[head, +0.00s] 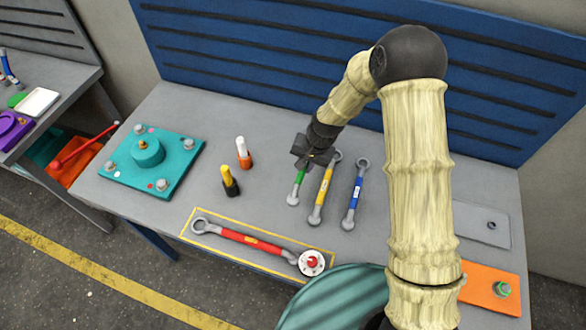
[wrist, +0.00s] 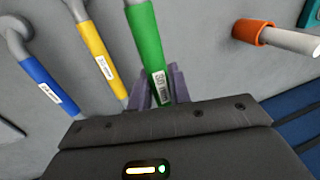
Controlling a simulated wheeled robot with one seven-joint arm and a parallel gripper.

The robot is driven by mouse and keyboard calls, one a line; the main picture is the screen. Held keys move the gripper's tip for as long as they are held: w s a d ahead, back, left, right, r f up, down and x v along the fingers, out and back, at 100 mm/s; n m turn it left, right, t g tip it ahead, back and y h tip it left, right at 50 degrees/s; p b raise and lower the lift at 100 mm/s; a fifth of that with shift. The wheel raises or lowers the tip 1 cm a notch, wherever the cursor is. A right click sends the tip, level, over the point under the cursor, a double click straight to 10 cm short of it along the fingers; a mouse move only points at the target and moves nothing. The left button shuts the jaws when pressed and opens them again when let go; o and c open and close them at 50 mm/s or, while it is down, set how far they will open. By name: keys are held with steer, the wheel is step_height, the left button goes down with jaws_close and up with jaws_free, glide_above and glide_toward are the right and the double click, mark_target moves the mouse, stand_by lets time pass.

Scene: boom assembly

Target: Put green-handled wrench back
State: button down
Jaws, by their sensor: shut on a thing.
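The green-handled wrench (head: 299,183) is on the left of a row of wrenches on the grey workbench, its lower ring end pointing to the bench front. My gripper (head: 313,155) covers its upper part in the head view. In the wrist view my gripper (wrist: 159,84) is shut on the green handle (wrist: 146,45), with one finger on each side. I cannot tell whether the wrench touches the bench or is slightly raised. The yellow-handled wrench (head: 325,190) and the blue-handled wrench (head: 354,196) lie to its right, roughly parallel.
A red torque wrench (head: 250,240) lies in a yellow outline at the bench front (head: 185,222). A teal plate (head: 172,183) is farther left. A blue slatted panel (head: 260,45) rises behind.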

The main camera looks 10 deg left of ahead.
mark_target(290, 186)
steer(key=a, duration=0.1)
steer(key=s+a, duration=0.1)
steer(key=a, duration=0.1)
steer(key=shift+s+a+r, duration=0.1)
steer(key=shift+a+r, duration=0.1)
steer(key=shift+f, duration=0.1)
steer(key=shift+d+f+b+x, duration=0.1)
steer(key=shift+d+b+x, duration=0.2)
steer(key=shift+b+x, duration=0.8)
steer(key=shift+d+f+b+x, duration=0.1)
steer(key=shift+d+b+x, duration=0.2)
steer(key=shift+b+x, duration=0.8)
steer(key=shift+d+f+b+x, duration=0.1)
steer(key=shift+d+b+x, duration=0.35)
steer(key=shift+x, duration=1.1)
steer(key=shift+s+a+f+b, duration=0.1)
steer(key=shift+f+b, duration=0.3)
steer(key=shift+b, duration=0.15)
steer(key=c, duration=1.2)
jaws_free()
steer(key=shift+s, duration=0.1)
steer(key=b+v, duration=0.2)
steer(key=v, duration=1.5)
steer(key=shift+r, duration=0.2)
